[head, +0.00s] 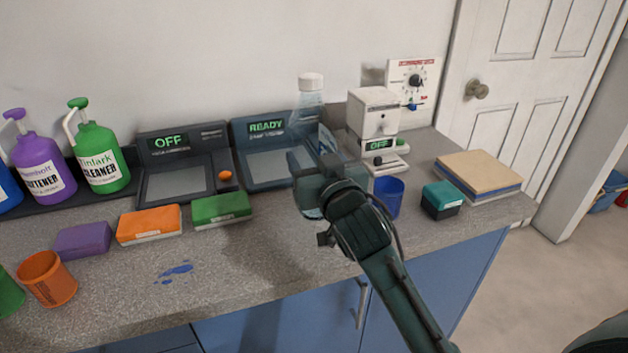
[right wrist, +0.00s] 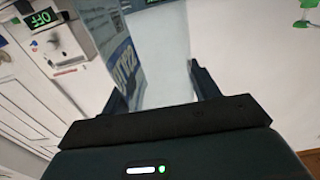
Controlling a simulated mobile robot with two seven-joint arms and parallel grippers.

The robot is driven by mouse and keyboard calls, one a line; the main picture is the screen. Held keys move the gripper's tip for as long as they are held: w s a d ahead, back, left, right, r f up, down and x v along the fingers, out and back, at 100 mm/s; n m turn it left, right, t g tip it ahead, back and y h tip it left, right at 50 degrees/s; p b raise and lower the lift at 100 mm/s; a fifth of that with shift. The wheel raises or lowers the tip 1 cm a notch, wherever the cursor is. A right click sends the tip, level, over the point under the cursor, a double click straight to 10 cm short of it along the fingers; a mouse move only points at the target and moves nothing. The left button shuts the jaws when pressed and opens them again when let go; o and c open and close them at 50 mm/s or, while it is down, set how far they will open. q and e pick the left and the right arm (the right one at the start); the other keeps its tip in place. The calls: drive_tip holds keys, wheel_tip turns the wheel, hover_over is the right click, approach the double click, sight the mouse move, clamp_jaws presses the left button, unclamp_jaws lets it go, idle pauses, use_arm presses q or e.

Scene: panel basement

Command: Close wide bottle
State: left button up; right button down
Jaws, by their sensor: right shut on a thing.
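A clear, wide bottle (head: 308,103) with a white cap (head: 311,81) at its top stands upright over the grey counter. My right gripper (head: 312,160) is shut on the bottle's body and hides much of its middle and lower part. In the right wrist view the bottle (right wrist: 168,55) fills the space between the two fingers of my right gripper (right wrist: 160,85), with part of a blue label showing. I cannot tell whether the bottle's base touches the counter or how tightly the cap sits. My left gripper is not in view.
Two dark devices, reading OFF (head: 168,185) and READY (head: 262,168), stand at the back. A white machine (head: 373,112), blue cup (head: 388,196) and teal box (head: 442,199) are on the right. Orange (head: 149,224) and green (head: 221,208) boxes lie left. A blue spill (head: 176,270) marks the front.

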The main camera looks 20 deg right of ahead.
drive_tip(key=shift+f+b, duration=0.35)
drive_tip(key=shift+f, duration=1.45)
drive_tip(key=shift+f, duration=0.15)
drive_tip(key=shift+c, duration=1.9)
unclamp_jaws()
drive_tip(key=s, duration=1.2)
drive_tip(key=shift+d+b, duration=0.2)
drive_tip(key=shift+b, duration=0.1)
